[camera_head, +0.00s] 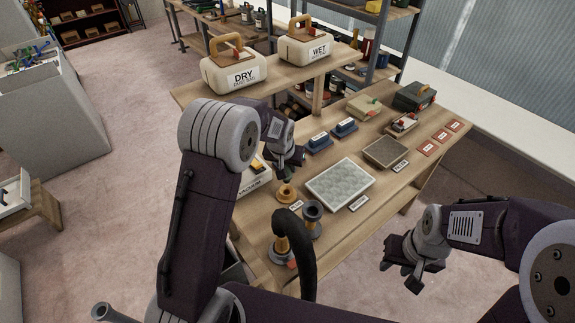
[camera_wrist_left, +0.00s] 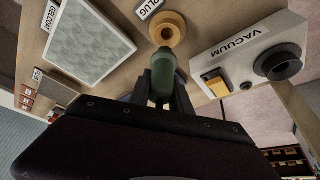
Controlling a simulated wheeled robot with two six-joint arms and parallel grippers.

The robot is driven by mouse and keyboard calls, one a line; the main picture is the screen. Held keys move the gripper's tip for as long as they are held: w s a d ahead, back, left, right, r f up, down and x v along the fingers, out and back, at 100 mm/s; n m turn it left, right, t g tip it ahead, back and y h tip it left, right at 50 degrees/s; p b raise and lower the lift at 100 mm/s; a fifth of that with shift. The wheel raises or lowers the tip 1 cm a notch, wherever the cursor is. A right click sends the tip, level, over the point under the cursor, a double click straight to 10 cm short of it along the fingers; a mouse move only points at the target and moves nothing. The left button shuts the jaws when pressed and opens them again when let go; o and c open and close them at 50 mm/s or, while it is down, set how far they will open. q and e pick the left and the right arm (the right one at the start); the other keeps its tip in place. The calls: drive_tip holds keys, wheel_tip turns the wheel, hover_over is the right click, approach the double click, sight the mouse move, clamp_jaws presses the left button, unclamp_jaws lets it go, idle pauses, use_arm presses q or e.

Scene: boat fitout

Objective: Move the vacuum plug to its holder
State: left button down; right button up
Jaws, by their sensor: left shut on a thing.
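My left gripper (camera_head: 290,168) is shut on the vacuum plug, a green rounded cylinder. The plug (camera_wrist_left: 163,72) sticks out between the fingers in the left wrist view. The holder, a tan ring (camera_head: 287,193) on the workbench, lies just beyond the plug's tip. The ring also shows in the left wrist view (camera_wrist_left: 168,29), with a label reading PLUG behind it. I cannot tell whether plug and ring touch. The white vacuum box (camera_wrist_left: 246,52) stands beside the ring, with a dark round port. My right gripper (camera_head: 402,277) is empty and open, off the bench's right edge.
A black curved hose (camera_head: 305,255) and a dark-topped spool (camera_head: 312,215) stand at the bench's near end. A framed pale panel (camera_head: 340,184) lies right of the ring. The DRY (camera_head: 232,75) and WET (camera_head: 309,46) boxes sit on the raised shelf.

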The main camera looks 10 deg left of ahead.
use_arm(q)
wheel_tip(320, 180, down, 2)
drive_tip(key=shift+b, duration=0.6)
drive_tip(key=shift+f+b, duration=0.65)
drive_tip(key=shift+f, duration=0.1)
drive_tip(key=shift+r, duration=0.15)
drive_tip(key=shift+p, duration=0.4)
drive_tip(key=shift+f+b, duration=1.55)
drive_tip(key=shift+f, duration=0.55)
drive_tip(key=c, duration=1.1)
unclamp_jaws()
drive_tip(key=shift+r, duration=0.15)
